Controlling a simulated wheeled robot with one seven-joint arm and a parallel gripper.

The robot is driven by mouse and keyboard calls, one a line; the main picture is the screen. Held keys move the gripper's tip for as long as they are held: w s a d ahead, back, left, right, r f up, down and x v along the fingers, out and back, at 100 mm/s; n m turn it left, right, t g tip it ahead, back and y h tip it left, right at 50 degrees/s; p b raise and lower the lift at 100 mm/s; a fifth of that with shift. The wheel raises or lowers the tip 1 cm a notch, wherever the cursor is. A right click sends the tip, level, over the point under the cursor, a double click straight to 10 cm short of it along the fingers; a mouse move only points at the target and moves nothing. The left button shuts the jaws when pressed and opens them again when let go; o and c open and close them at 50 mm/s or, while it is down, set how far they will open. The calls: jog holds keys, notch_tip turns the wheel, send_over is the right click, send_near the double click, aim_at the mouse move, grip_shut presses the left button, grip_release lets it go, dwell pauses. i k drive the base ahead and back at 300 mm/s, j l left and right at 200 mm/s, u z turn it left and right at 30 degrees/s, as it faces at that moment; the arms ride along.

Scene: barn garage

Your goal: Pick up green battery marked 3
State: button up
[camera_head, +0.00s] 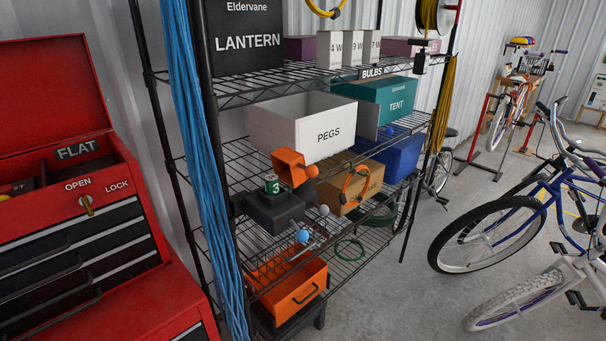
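The green battery marked 3 (271,184) is a small upright cylinder with a pale top. It stands on or in a dark grey block (274,212) on a middle shelf of the black wire rack; I cannot tell whether it is seated in a slot. An orange open-ended object (289,166) is close beside it on the right and slightly behind. My gripper is not in view.
A white PEGS box (303,126) stands behind and above. Ball-headed rods, one with a blue ball (302,236), lie right of the block. A blue cord bundle (194,150) hangs left of it. A red tool chest (81,235) stands at left; bikes at right.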

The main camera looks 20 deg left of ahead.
aim_at(271, 187)
jog(key=i+j, duration=0.75)
